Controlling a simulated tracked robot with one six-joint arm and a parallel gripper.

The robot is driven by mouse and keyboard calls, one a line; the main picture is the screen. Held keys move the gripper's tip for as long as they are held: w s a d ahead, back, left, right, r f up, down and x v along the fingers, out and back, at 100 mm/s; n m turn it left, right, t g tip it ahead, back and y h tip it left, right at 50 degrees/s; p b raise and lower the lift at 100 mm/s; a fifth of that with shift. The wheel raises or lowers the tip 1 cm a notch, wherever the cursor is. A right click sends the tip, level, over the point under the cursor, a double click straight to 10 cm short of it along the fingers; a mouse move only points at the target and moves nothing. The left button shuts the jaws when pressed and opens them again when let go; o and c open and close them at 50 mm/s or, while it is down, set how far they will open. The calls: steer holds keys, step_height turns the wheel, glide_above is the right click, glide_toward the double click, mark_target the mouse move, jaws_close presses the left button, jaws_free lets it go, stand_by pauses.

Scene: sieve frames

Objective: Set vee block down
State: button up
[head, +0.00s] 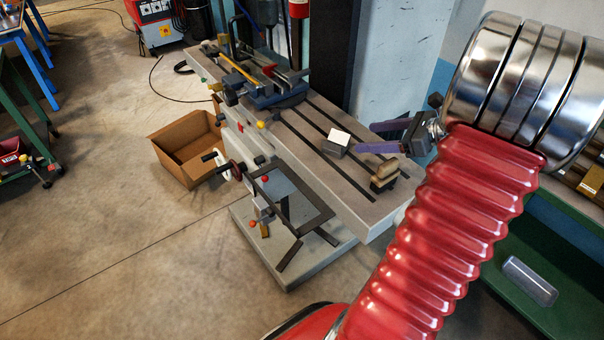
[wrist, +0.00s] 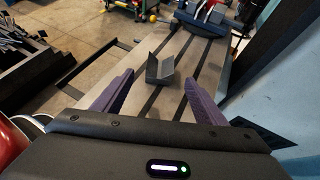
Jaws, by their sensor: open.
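The vee block (head: 336,146) is a small grey block. In the head view it rests on the slotted machine table (head: 340,190), with a bright upper face. In the wrist view the vee block (wrist: 166,66) shows its open V and stands on the table between dark slots. My gripper (head: 366,137) has purple fingers and is open just to the right of the block in the head view. In the wrist view my gripper (wrist: 158,77) has its fingers spread on either side, with the block ahead between the tips. I see no contact.
A tan and dark block (head: 383,176) stands near the table's front right end. A blue vise (head: 275,88) sits at the table's far end. A cardboard box (head: 188,148) is on the floor to the left. A pale blue cabinet (head: 398,60) rises behind the table.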

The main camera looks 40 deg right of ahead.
steer(key=w+a+r+n+g, duration=0.1)
steer(key=a+n+g, duration=0.2)
steer(key=a+n, duration=0.55)
steer(key=a+r+n+g, duration=0.2)
steer(key=a+n+g, duration=0.15)
steer(key=a, duration=0.95)
steer(key=s+a+r+n+h, duration=0.1)
steer(key=s+a+n+h, duration=0.1)
steer(key=s+a+n, duration=0.2)
steer(key=s+a+r+n+h, duration=0.2)
steer(key=s+a+n+h, duration=0.1)
steer(key=a+n, duration=0.8)
steer(key=s+n+t, duration=0.1)
steer(key=n, duration=0.3)
steer(key=shift+s, duration=0.3)
